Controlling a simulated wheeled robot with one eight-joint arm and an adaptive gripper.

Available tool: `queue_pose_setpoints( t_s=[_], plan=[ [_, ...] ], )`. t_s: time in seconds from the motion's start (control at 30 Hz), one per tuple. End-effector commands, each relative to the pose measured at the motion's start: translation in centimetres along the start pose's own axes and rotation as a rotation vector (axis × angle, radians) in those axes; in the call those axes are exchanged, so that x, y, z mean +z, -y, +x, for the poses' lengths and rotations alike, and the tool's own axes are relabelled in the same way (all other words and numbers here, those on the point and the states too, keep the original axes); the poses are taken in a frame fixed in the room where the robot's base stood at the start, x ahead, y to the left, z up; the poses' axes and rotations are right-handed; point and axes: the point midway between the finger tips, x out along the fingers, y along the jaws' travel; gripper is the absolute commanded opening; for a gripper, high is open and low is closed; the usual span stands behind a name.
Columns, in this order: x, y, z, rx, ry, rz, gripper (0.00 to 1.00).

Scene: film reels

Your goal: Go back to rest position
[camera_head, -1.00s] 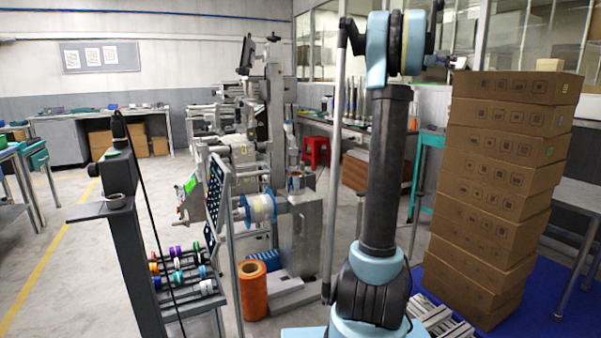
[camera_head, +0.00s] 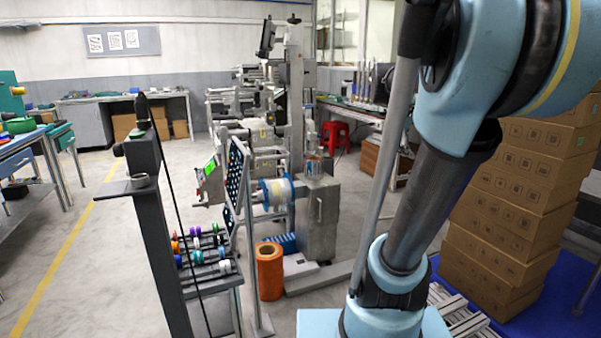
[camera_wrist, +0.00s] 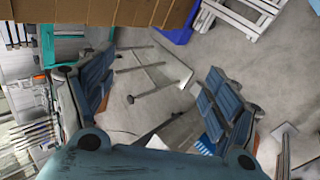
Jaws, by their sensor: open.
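My gripper (camera_wrist: 158,98) shows in the wrist view with its two padded fingers wide apart and nothing between them. Bare grey floor and a metal stand's legs lie beyond the fingers. In the head view my arm leans up to the right, and the gripper itself is out of that picture. A reel with blue flanges (camera_head: 277,191) sits on the grey machine (camera_head: 320,215) left of my arm. An orange roll (camera_head: 269,271) stands upright on the floor below it.
A tall stack of cardboard boxes (camera_head: 520,190) stands right of my arm on a blue base. A rack of small coloured spools (camera_head: 205,255) stands at front left. A red stool (camera_head: 336,135) is behind. Open floor (camera_head: 110,240) lies at left.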

Motion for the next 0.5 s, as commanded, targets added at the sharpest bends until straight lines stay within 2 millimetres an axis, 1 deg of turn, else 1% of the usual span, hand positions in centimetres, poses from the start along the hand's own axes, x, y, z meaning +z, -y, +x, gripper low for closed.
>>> queue_pose_setpoints(
  t_s=[0.03, 0.07, 0.1, 0.17, 0.2, 0.27, 0.3, 0.37, 0.4, 0.5],
  plan=[
    [0.5, 3.1, 0.0, -0.043, -0.016, 0.048, 0.82],
    [0.8, 4.8, 0.1, -0.07, -0.024, 0.08, 0.82],
    [1.1, 7.1, 0.1, -0.108, -0.034, 0.122, 0.82],
    [1.6, 10.6, 0.2, -0.164, -0.045, 0.184, 0.82],
    [2.0, 12.9, 0.2, -0.204, -0.05, 0.224, 0.82],
    [2.5, 16.4, 0.3, -0.263, -0.056, 0.282, 0.82],
    [2.9, 18.6, 0.3, -0.303, -0.057, 0.32, 0.82],
    [3.5, 22.1, 0.4, -0.364, -0.057, 0.375, 0.82],
    [3.9, 24.3, 0.5, -0.405, -0.055, 0.409, 0.82],
    [4.8, 29.3, 0.5, -0.5, -0.044, 0.486, 0.82]
  ],
)
